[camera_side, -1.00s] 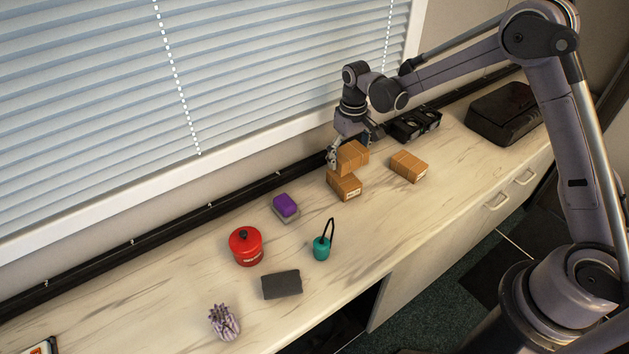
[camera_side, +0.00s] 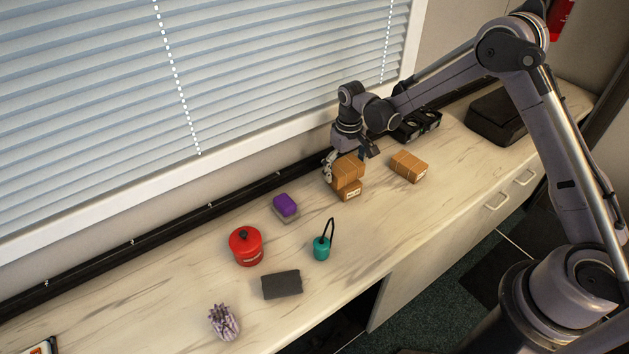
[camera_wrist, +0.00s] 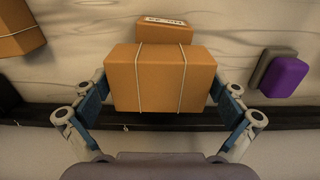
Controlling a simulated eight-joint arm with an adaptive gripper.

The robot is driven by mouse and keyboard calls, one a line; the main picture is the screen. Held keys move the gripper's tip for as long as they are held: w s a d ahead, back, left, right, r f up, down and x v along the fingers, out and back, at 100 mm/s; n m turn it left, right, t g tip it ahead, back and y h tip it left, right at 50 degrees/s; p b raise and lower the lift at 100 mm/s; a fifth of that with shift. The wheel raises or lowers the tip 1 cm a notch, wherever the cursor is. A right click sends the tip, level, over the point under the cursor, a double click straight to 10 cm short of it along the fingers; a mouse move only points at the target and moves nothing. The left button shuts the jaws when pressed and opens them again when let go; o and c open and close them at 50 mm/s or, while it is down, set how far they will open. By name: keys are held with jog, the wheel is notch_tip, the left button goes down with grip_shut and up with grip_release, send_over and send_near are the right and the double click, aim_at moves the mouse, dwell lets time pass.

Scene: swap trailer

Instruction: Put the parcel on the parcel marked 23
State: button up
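A brown parcel tied with string (camera_side: 347,171) sits between the fingers of my gripper (camera_side: 348,160), the pads at its two sides. In the wrist view it also shows (camera_wrist: 160,80) between both blue pads (camera_wrist: 160,88), which appear to touch it. A second brown parcel (camera_side: 350,190) lies on the counter directly below, with a white label on its front. In the wrist view it sticks out past the held parcel (camera_wrist: 150,33); its label is too small to read surely. The held parcel looks at or just above its top; I cannot tell if they touch.
Another brown parcel (camera_side: 409,166) lies to the right. A black tray-like item (camera_side: 418,125) and dark case (camera_side: 497,115) stand behind it. A purple sponge-like block (camera_side: 285,205), red pot (camera_side: 246,246), teal item (camera_side: 322,248) and dark slab (camera_side: 282,284) lie left. The window wall is close behind.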

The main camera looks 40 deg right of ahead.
aim_at(345, 165)
dwell(0.3)
notch_tip(345, 165, up, 12)
jog(key=s+r+t, duration=0.3)
jog(key=s+r, duration=0.7)
jog(key=s, duration=0.1)
jog(key=s+t, duration=0.4)
jog(key=s, duration=0.8)
jog(key=shift+d+f, duration=0.25)
jog(key=shift+f, duration=0.05)
